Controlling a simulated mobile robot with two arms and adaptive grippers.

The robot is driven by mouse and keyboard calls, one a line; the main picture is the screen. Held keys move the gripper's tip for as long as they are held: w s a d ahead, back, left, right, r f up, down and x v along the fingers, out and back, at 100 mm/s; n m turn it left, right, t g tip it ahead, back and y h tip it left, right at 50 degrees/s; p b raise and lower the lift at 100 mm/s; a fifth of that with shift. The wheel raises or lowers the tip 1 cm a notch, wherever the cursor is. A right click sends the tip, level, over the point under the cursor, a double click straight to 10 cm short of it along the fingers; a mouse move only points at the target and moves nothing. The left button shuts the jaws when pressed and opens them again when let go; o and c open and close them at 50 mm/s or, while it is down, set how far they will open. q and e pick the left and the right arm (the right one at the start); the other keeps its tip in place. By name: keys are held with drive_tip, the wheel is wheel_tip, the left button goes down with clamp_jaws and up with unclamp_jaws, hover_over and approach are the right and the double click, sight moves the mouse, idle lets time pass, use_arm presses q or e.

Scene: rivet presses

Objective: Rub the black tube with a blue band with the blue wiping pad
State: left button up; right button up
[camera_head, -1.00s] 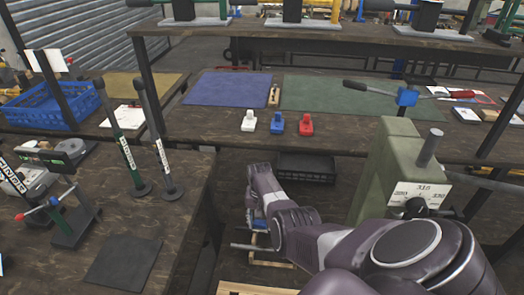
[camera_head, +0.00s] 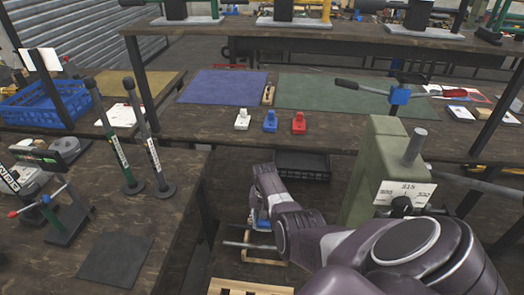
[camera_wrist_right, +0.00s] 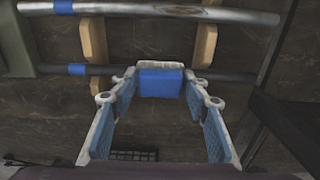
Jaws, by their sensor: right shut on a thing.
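The black tube with a blue band (camera_wrist_right: 77,69) lies across wooden supports in the right wrist view. Its middle is hidden behind the blue pad (camera_wrist_right: 162,82). The pad sits between the fingertips of my right gripper (camera_wrist_right: 163,92), which is shut on it. The pad overlaps the tube in this view; whether they touch I cannot tell. In the head view my right gripper (camera_head: 262,222) is low over the tube rack, small and partly hidden by my arm; a tube end (camera_head: 235,244) sticks out left of it. My left gripper is out of view.
A silver tube with a blue band (camera_wrist_right: 180,14) lies parallel to the black one. A green press (camera_head: 378,175) stands right of my arm. A black crate (camera_head: 303,165) is below.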

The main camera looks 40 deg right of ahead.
sight(268, 221)
drive_tip(key=shift+s+d+r+p, duration=0.2)
drive_tip(key=shift+s+d+p, duration=0.15)
drive_tip(key=shift+s+d, duration=0.2)
wheel_tip(268, 221, up, 4)
drive_tip(key=p, duration=0.3)
drive_tip(key=shift+a+r, duration=0.1)
drive_tip(key=shift+r, duration=0.05)
drive_tip(key=shift+r+p, duration=0.7)
drive_tip(key=shift+p, duration=0.2)
drive_tip(key=shift+r+p, duration=1.15)
drive_tip(key=shift+r, duration=0.05)
drive_tip(key=shift+f, duration=0.1)
